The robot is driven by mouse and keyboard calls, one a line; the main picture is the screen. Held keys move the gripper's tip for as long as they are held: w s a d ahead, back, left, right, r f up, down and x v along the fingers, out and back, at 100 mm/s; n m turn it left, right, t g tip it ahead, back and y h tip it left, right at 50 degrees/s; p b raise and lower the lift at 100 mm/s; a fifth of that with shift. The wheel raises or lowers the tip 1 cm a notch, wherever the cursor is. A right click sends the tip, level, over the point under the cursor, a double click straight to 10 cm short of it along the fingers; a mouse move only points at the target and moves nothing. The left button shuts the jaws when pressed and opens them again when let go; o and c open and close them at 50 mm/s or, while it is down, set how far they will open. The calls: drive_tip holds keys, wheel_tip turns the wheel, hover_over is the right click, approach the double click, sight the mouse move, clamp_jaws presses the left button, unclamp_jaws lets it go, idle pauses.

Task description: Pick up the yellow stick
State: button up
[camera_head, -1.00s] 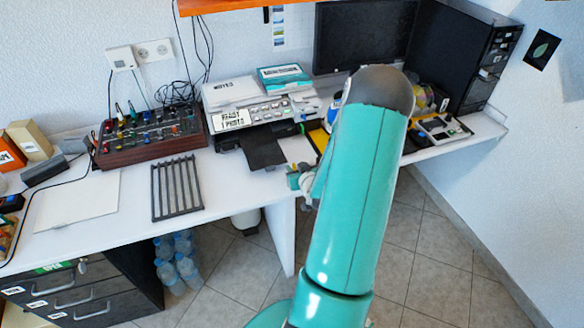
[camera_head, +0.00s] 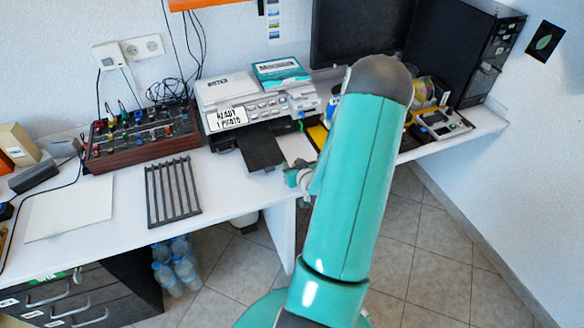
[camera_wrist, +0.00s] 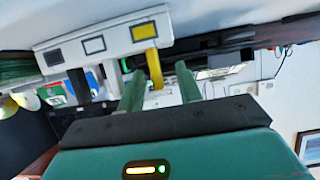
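Nothing appears held. Only a small part of my wrist (camera_head: 298,176) shows left of the arm.
A dark stick (camera_wrist: 79,85) hangs from the same holder on the left. A wall closes the right side; tiled floor (camera_head: 410,235) is open below.

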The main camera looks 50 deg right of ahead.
drive_tip(key=shift+s, duration=0.15)
drive_tip(key=shift+c, duration=0.4)
clamp_jaws()
drive_tip(key=shift+r, duration=0.2)
